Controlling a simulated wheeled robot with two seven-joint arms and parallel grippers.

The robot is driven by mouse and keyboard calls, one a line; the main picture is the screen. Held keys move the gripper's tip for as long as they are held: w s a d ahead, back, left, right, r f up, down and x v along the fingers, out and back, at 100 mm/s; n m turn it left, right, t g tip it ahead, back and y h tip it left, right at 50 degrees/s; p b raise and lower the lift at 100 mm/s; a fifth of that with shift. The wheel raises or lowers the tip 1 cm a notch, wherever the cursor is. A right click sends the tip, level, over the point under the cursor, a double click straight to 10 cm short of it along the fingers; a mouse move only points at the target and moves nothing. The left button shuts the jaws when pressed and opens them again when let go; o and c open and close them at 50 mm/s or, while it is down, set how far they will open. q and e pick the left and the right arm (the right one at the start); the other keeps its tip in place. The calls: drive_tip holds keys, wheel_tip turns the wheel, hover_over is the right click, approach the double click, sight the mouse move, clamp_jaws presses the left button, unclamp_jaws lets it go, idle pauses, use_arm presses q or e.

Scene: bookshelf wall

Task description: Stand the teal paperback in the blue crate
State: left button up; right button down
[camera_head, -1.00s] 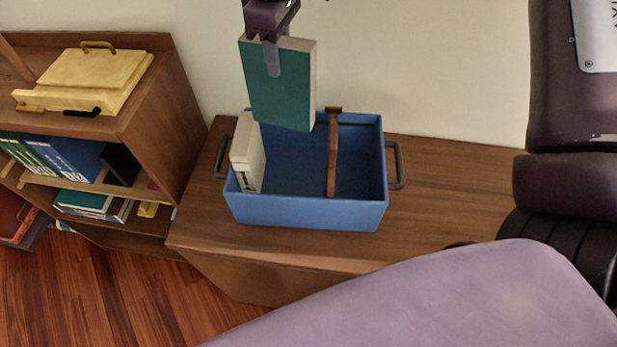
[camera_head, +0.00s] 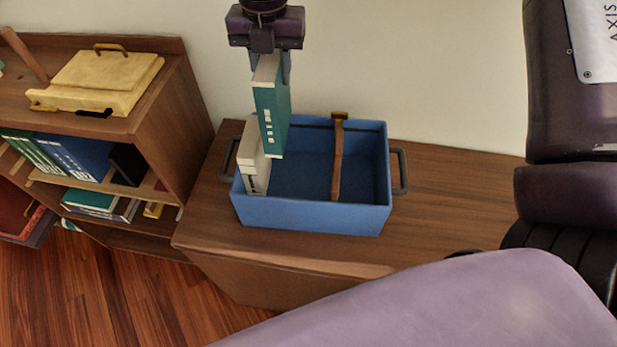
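The teal paperback (camera_head: 272,112) hangs upright, its spine with white marks facing me. My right gripper (camera_head: 271,66) is shut on its top end. The book's lower end is over the left part of the blue crate (camera_head: 312,214), just right of a white book. I cannot tell how far it dips below the rim. The crate stands on a wooden cabinet. A brown divider (camera_head: 337,165) with a brass-coloured top crosses the crate right of its middle. My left gripper is not in view.
The white book (camera_head: 251,160) stands against the crate's left wall. Room shows between it and the divider, and right of the divider. A wooden bookshelf (camera_head: 165,110) with several books and a yellow box (camera_head: 105,80) stands left. The cabinet top (camera_head: 455,190) is clear at right.

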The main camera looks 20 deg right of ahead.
wheel_tip(320, 180, down, 16)
drive_tip(key=shift+w+d+b, duration=0.1)
drive_tip(key=shift+b, duration=0.25)
wheel_tip(320, 180, down, 4)
drive_tip(key=shift+r, duration=0.1)
drive_tip(key=c, duration=1)
unclamp_jaws()
drive_tip(key=shift+f, duration=0.2)
